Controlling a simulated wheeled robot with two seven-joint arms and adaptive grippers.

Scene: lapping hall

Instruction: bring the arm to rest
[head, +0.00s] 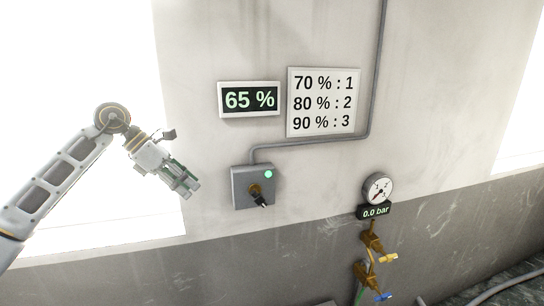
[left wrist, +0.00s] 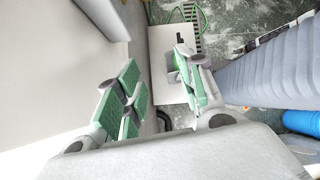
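My left arm comes in from the left in the head view. Its gripper (head: 188,184) hangs in the air in front of the wall, left of the grey switch box (head: 240,200) and apart from it. In the left wrist view the two green-padded fingers (left wrist: 160,85) stand apart with nothing between them, so the gripper is open and empty. The switch box carries a black knob (head: 261,199) on a brass-coloured seat and a lit green lamp (head: 268,174). My right gripper is in neither view.
Above the box hang a display (head: 249,99) reading 65 % and a sign (head: 323,102). To the right are a gauge (head: 379,189) with a 0.0 bar readout, a yellow-handled valve (head: 388,258) and a blue-handled valve (head: 382,297). A blue object (left wrist: 301,122) shows below.

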